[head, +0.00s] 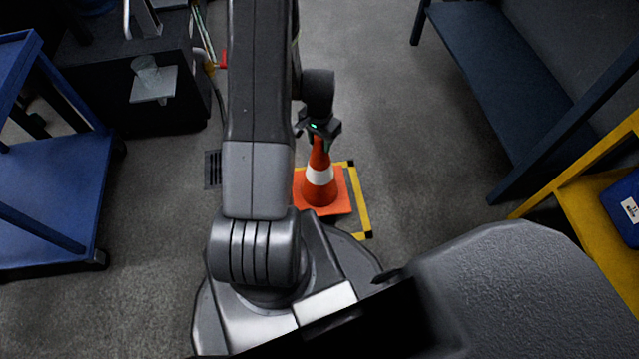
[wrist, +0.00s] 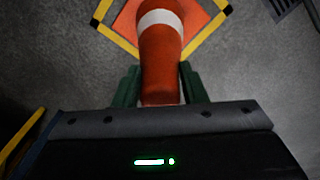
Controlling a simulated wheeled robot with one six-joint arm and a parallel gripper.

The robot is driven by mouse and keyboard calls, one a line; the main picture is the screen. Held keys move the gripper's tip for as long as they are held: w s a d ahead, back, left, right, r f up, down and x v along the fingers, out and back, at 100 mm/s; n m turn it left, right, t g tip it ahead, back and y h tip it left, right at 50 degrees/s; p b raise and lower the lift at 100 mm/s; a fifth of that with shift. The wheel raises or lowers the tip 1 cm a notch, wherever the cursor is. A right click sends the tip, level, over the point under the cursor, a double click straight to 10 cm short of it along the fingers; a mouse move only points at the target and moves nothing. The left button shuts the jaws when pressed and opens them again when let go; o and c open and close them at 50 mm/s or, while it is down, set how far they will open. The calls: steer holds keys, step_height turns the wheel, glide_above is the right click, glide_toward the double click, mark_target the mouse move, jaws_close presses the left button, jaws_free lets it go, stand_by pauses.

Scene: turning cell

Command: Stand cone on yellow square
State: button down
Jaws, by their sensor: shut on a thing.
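The orange cone (head: 319,183) with a white band stands upright in the head view, its square base over the yellow square (head: 362,204) marked on the floor. The yellow outline shows beyond the base at the right and far sides; my arm hides the left part. In the wrist view the cone (wrist: 161,50) runs up from between the fingers, and yellow and black edges of the square (wrist: 117,40) show around its base. My gripper (wrist: 160,88) is shut on the cone's tip, with a green finger on each side. I cannot tell whether the base touches the floor.
A blue cart (head: 50,205) stands at the left and a dark cabinet (head: 130,85) at the back left. A floor drain (head: 212,170) lies left of my arm. A dark blue bench (head: 500,80) and a yellow frame (head: 575,190) stand at the right. Floor between is clear.

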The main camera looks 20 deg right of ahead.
mark_target(320, 158)
step_height(320, 158, down, 8)
steer(key=b, duration=0.2)
steer(key=shift+f+b, duration=0.2)
steer(key=shift+b, duration=0.15)
steer(key=shift+f, duration=0.1)
steer(key=c, duration=0.9)
jaws_free()
step_height(320, 158, up, 12)
steer(key=p, duration=0.4)
steer(key=shift+p, duration=0.35)
